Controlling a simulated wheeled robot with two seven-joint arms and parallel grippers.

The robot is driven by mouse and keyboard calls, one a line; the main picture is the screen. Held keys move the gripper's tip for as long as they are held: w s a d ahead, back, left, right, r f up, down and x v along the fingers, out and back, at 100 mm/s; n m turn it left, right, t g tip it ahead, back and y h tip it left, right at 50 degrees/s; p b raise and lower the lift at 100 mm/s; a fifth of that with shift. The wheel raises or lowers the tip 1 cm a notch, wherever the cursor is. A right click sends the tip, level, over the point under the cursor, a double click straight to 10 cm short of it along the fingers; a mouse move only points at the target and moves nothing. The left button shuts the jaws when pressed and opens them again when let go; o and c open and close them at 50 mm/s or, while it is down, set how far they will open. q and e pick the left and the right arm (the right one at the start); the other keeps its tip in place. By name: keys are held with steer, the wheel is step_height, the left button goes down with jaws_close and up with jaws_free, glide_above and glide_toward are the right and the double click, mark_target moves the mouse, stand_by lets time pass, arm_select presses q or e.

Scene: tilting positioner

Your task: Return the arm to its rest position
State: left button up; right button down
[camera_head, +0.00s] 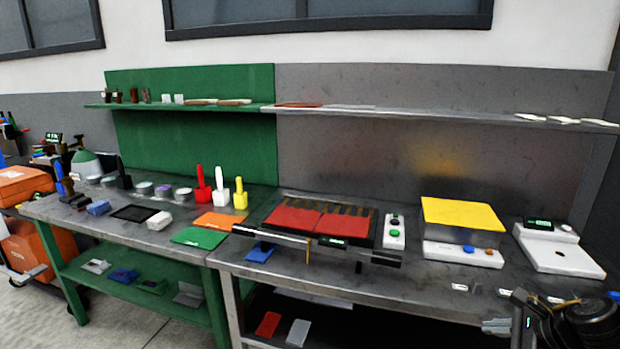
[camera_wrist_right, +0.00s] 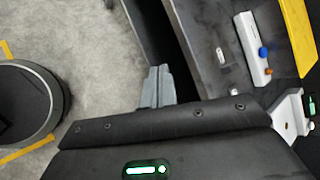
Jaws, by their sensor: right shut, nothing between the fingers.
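My right gripper (camera_head: 495,326) is at the lower right of the head view, by the front edge of the metal workbench (camera_head: 400,292). Its grey fingers are together and empty, and they also show in the wrist view (camera_wrist_right: 157,88). The tilting positioner stands on the bench behind and left of it, with a yellow plate (camera_head: 463,215) above a white base (camera_head: 463,254). The base carries a blue knob and an orange knob. The gripper is apart from the positioner. My left gripper is not in view.
A white scale-like device (camera_head: 560,250) stands at the bench's right end. A dark bar with a display (camera_head: 333,241) lies in front of red plates (camera_head: 318,222). A white button box (camera_head: 394,231) stands beside them. Open floor (camera_wrist_right: 80,45) shows left of the bench in the wrist view.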

steer(key=w+a+f+m+y, duration=0.1)
steer(key=w+f+m, duration=0.3)
steer(key=f+m, duration=0.4)
steer(key=w+a+f+m, duration=0.1)
steer(key=w+f+m, duration=0.3)
steer(key=f+m, duration=0.35)
steer(key=s+f+m+h, duration=0.1)
steer(key=s+f+m, duration=0.3)
steer(key=f+m, duration=0.55)
steer(key=s+f+m+h, duration=0.1)
steer(key=s+f+m, duration=0.25)
steer(key=f, duration=1.05)
steer(key=s+a+f+m+g+h, duration=0.1)
steer(key=s+a+f+m+g, duration=0.2)
steer(key=s+f+m, duration=0.7)
steer(key=s+a+f+m+g+h, duration=0.15)
steer(key=s+f+m, duration=0.25)
steer(key=s+f, duration=1.15)
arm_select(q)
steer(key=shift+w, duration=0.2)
arm_select(e)
steer(key=s+a+m+g, duration=0.1)
steer(key=s+a+m, duration=0.1)
steer(key=s, duration=0.7)
steer(key=s+a+m+g, duration=0.2)
steer(key=s+a, duration=0.1)
steer(key=s, duration=0.7)
steer(key=shift+s+a, duration=0.2)
steer(key=shift+a, duration=0.15)
steer(key=shift+m, duration=0.25)
